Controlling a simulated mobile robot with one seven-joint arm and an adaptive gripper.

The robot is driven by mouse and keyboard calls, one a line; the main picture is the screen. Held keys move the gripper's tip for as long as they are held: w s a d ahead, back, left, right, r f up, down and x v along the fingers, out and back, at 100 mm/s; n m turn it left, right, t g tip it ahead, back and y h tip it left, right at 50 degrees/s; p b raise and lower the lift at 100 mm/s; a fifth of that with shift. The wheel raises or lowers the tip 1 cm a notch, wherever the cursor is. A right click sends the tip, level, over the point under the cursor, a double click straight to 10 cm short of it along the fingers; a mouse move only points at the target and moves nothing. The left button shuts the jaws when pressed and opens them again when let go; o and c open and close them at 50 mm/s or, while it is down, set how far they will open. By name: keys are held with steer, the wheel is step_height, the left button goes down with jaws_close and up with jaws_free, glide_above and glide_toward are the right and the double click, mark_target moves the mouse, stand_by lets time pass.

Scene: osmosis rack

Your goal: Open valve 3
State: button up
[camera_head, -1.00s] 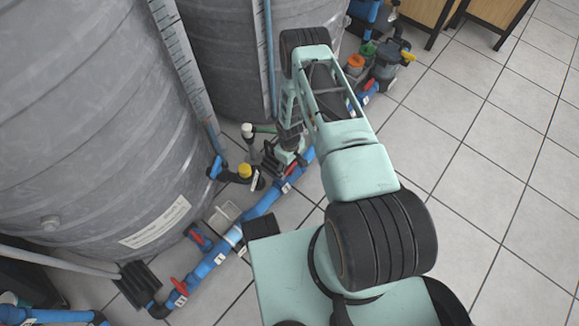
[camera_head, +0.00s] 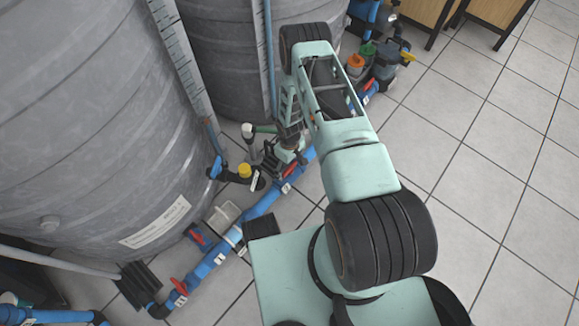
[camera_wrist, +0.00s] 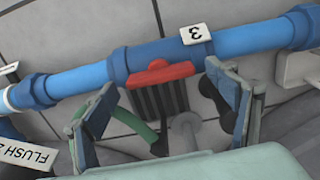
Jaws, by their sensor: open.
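Valve 3 has a red-topped handle (camera_wrist: 158,74) with a dark ribbed part below it, on a blue pipe (camera_wrist: 240,43). A white tag marked "3" (camera_wrist: 196,34) sits on the pipe just behind it. In the head view the red handle (camera_head: 290,170) shows low beside the grey tanks. My gripper (camera_wrist: 163,82) is open, with one finger left and one right of the handle. A gap shows on both sides, and I see no clear contact. In the head view my gripper (camera_head: 284,155) is partly hidden by my own arm.
A "FLUSH" label (camera_wrist: 35,152) and a green hose (camera_wrist: 140,125) lie near the left finger. Grey tanks (camera_head: 90,120) stand left; tiled floor (camera_head: 480,170) is free at right.

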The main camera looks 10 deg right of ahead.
mark_target(290, 167)
step_height(290, 167, up, 11)
stand_by(0.4)
steer(key=shift+r, duration=0.1)
stand_by(0.4)
